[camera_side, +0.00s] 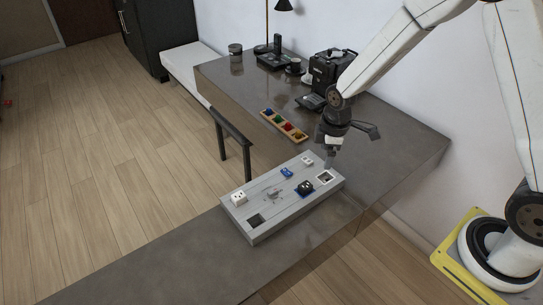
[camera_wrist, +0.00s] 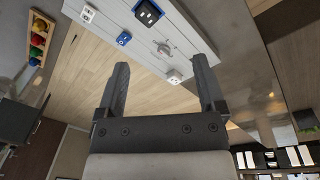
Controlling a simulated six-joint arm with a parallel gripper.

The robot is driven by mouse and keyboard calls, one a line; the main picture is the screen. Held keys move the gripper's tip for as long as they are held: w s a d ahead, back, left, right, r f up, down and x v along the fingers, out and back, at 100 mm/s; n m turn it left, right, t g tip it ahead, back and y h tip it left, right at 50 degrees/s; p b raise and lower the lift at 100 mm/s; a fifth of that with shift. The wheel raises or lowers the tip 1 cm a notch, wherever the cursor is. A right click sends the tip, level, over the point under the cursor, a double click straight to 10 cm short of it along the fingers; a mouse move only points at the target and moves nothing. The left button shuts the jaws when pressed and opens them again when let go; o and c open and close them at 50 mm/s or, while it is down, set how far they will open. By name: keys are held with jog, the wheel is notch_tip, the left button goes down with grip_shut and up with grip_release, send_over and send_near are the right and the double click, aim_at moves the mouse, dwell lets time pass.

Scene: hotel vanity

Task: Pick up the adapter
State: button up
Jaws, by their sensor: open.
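A grey board (camera_side: 262,221) lies on the dark counter; it also shows in the wrist view (camera_wrist: 105,45). Several small parts sit on it, and I cannot tell for sure which is the adapter. A white block (camera_side: 239,198) is at its left end, also in the wrist view (camera_wrist: 173,76). A black part with a blue base (camera_side: 305,187) is right of the middle, also in the wrist view (camera_wrist: 148,13). A small blue part (camera_side: 287,172) and a small white part (camera_side: 308,160) are along the far side. My gripper (camera_side: 331,160) is open and empty above the board's right end.
The board has square openings, one at the right end (camera_side: 325,177). A wooden tray (camera_side: 284,125) with coloured pieces lies behind it. A black coffee machine (camera_side: 329,69), a telephone (camera_side: 272,58) and a lamp (camera_side: 283,5) stand farther back. The counter's front-left stretch is clear.

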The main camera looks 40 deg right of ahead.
aim_at(306, 184)
jog(key=w+f+n, duration=0.2)
jog(key=f, duration=0.1)
jog(key=w+f+n, duration=0.2)
jog(key=f+n, duration=0.1)
jog(key=f, duration=0.1)
jog(key=w+f+n+g, duration=0.1)
jog(key=f+n, duration=0.1)
jog(key=f, duration=0.1)
jog(key=shift+w+d+f+n, duration=0.1)
jog(key=shift+w+f+n, duration=0.1)
jog(key=shift+w+n, duration=0.15)
jog(key=shift+f, duration=0.1)
jog(key=shift+f, duration=1.2)
jog(key=shift+f, duration=0.15)
jog(key=shift+f, duration=2.45)
grip_shut()
